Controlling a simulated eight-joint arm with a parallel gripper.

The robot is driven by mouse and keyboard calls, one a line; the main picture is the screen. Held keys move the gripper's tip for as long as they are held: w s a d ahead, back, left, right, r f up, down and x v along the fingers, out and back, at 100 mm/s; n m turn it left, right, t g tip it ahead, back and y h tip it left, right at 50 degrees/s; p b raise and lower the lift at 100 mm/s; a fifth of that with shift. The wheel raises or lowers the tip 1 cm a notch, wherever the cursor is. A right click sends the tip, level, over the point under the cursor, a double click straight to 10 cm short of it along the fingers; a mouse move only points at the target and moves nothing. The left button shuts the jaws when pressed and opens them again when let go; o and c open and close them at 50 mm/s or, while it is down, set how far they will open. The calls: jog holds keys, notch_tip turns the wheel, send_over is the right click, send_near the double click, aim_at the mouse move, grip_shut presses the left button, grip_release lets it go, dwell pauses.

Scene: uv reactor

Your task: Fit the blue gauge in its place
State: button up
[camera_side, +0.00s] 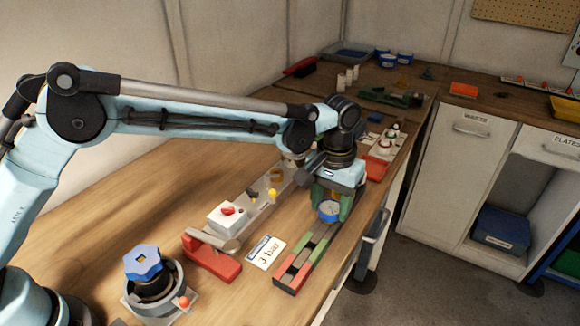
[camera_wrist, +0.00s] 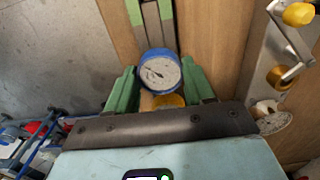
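The blue gauge (camera_side: 329,210) has a round white dial and a blue rim. In the wrist view the gauge (camera_wrist: 160,72) is between my two green fingers, its dial facing the camera, with a brass-coloured part (camera_wrist: 168,101) just below it. My gripper (camera_side: 332,203) appears shut on the gauge, above the front part of the bench. In the wrist view my gripper (camera_wrist: 160,78) has a finger close against each side of the gauge. The contact is partly hidden. A pale fixture (camera_side: 262,200) with a red switch and yellow handles lies left of the gripper.
A strip with red, green and grey sections (camera_side: 305,262) lies near the bench's front edge. A "3 bar" card (camera_side: 265,252), a red stand (camera_side: 213,262) and a blue-knobbed device (camera_side: 143,264) are nearby. A red tray (camera_side: 376,168) lies behind my gripper. Bare wood is clear at left.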

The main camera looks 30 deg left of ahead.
aim_at(330, 206)
jog(key=shift+c, duration=0.7)
jog(key=shift+r, duration=2.25)
jog(key=shift+a, duration=0.1)
jog(key=w+a+r, duration=0.2)
jog(key=a+r, duration=0.1)
jog(key=a, duration=0.5)
jog(key=w+a+r, duration=0.2)
jog(key=a+r, duration=0.2)
jog(key=a, duration=0.3)
jog(key=shift+w+a+r, duration=0.25)
jog(key=shift+a+r, duration=0.05)
jog(key=shift+a, duration=0.1)
jog(key=shift+f, duration=0.1)
jog(key=shift+f, duration=2.8)
jog(key=shift+f, duration=1.55)
